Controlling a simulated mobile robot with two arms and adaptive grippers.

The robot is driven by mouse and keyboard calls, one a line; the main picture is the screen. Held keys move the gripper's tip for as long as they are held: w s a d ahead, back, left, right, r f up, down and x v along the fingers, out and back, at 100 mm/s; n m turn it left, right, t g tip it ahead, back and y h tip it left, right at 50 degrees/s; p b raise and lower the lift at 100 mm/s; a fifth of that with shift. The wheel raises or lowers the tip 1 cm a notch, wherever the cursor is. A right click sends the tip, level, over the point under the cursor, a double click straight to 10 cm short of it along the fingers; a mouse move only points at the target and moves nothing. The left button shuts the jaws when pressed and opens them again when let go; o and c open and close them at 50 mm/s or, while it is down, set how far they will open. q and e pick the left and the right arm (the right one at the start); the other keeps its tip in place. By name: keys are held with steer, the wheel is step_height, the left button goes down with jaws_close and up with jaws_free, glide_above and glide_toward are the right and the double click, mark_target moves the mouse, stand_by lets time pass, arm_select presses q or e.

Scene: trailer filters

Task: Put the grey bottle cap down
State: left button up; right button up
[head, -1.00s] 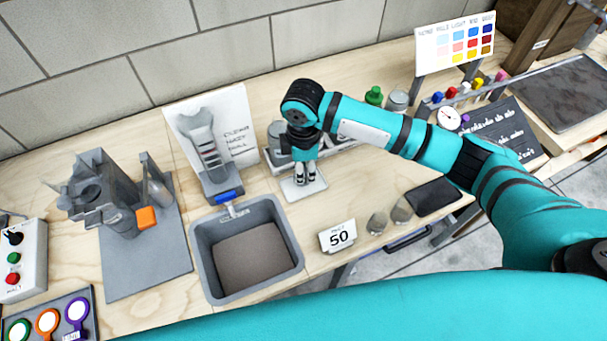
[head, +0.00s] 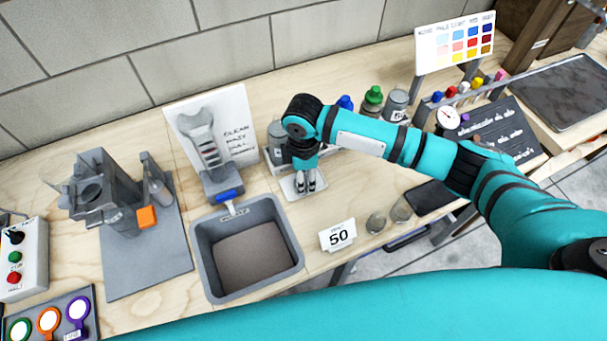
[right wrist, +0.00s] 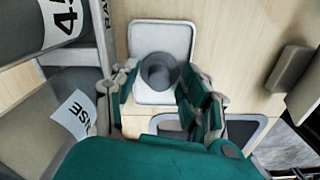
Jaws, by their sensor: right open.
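The grey bottle cap (right wrist: 159,72) shows in the right wrist view as a round, hollow grey piece at the white pad (right wrist: 152,97). It lies between the fingertips of my right gripper (right wrist: 155,88), which is open, with the fingers on either side of it. I cannot tell if a finger still touches it. In the head view my right gripper (head: 306,184) points down at the white pad (head: 296,194), behind the grey basin; the cap cannot be made out there. My left gripper is not in view.
A rack with bottles (head: 278,142) stands close behind the gripper; a green-capped bottle (head: 373,97) and a grey bottle (head: 396,104) are further right.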

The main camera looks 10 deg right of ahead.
step_height(320, 180, up, 12)
steer(key=b, duration=0.1)
steer(key=shift+r, duration=0.2)
steer(key=shift+f, duration=0.1)
stand_by(0.6)
